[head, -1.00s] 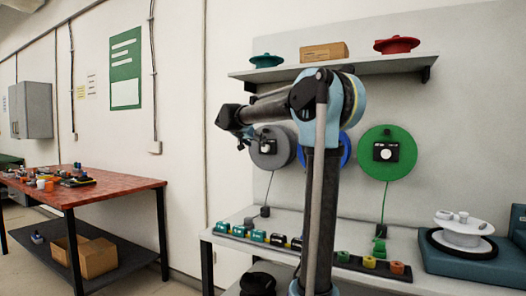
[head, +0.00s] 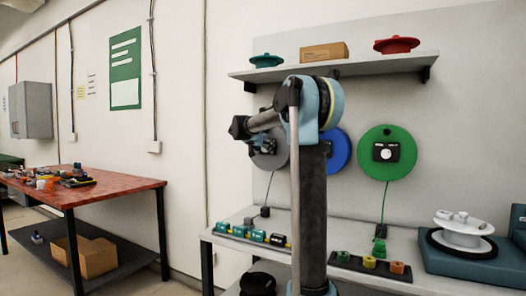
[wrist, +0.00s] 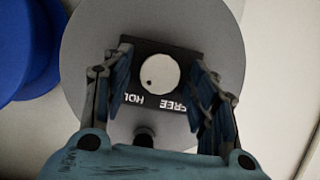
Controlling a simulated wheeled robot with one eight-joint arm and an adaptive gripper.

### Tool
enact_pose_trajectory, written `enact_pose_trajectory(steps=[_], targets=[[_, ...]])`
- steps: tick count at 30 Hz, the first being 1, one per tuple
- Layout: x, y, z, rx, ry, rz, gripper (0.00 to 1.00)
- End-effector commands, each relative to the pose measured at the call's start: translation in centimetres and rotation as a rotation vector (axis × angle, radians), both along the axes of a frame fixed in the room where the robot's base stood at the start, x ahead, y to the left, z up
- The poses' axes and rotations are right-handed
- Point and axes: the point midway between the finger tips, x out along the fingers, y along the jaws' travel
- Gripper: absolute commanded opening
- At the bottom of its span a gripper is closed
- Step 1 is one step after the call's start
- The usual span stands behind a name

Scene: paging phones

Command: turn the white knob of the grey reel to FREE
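The grey reel (head: 272,161) hangs on the wall panel, partly hidden by my arm in the head view. In the wrist view the grey reel (wrist: 85,45) fills the middle, with a black plate (wrist: 190,47) on it. The round white knob (wrist: 157,70) sits on the plate, with a small dark dot at its lower left, on the HOLD side. The plate's words are upside down, HOLD at left and FREE at right. My gripper (wrist: 160,75) is open, one finger on each side of the knob, with visible gaps. I cannot tell how far the fingertips are from the plate.
A blue reel (head: 336,152) and a green reel (head: 375,170) hang to the right. A shelf (head: 350,66) runs above the reels. Below is a workbench (head: 229,239) with small coloured parts. A red-topped table (head: 122,184) stands at left.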

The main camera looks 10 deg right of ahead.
Motion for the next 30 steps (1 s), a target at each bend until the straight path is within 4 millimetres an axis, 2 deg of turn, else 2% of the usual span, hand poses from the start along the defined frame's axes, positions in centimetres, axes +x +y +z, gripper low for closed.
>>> enact_pose_trajectory(steps=[1,6,19,30], targets=[[-0.01,0.01,0.0,0.0,0.0,0.0,0.44],[-0.02,0.02,0.01,0.0,0.0,0.0,0.1],[0.13,0.36,0.03,-0.047,0.033,0.004,0.1],[0.37,0.7,-0.04,-0.272,0.195,0.007,0.1]])
